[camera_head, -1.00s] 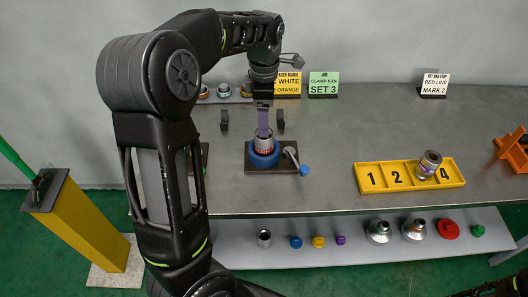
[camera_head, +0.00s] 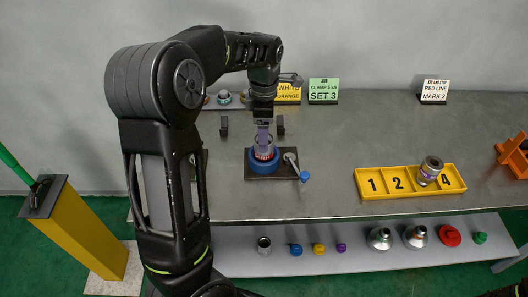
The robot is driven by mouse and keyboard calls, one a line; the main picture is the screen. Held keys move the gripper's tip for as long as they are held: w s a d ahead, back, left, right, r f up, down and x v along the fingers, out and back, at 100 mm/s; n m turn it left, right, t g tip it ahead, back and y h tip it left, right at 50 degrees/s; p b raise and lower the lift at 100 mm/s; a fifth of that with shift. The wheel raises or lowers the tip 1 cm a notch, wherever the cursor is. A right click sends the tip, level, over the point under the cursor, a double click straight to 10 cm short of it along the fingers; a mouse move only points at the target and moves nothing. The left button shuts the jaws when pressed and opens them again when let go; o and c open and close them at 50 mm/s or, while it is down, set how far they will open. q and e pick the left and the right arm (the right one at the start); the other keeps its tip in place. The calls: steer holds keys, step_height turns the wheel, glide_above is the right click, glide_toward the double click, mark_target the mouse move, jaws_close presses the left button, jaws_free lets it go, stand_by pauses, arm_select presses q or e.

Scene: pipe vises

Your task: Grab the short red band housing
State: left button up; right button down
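A short metal housing with a red band (camera_head: 265,154) stands upright in the blue ring of a vise (camera_head: 257,168) on the table. My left gripper (camera_head: 252,126) is above it and points down, with its two dark fingers wide apart on either side. A purple upright piece (camera_head: 264,133) shows between the fingers, directly above the housing. I cannot tell whether it touches the housing. My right gripper is not in view; only a dark bit of my body shows at the lower right corner.
A yellow numbered tray (camera_head: 386,193) holds another metal housing with a purple band (camera_head: 430,170). The vise handle (camera_head: 292,162) sticks out to the right with a blue knob. A lower shelf (camera_head: 360,262) carries several caps and fittings. Table between vise and tray is clear.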

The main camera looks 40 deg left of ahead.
mark_target(261, 157)
arm_select(q)
steer(key=shift+s+d+f+p, duration=0.1)
steer(key=shift+f+p, duration=0.45)
steer(key=shift+f, duration=2.1)
steer(key=shift+c, duration=0.4)
jaws_close()
steer(key=shift+r, duration=0.1)
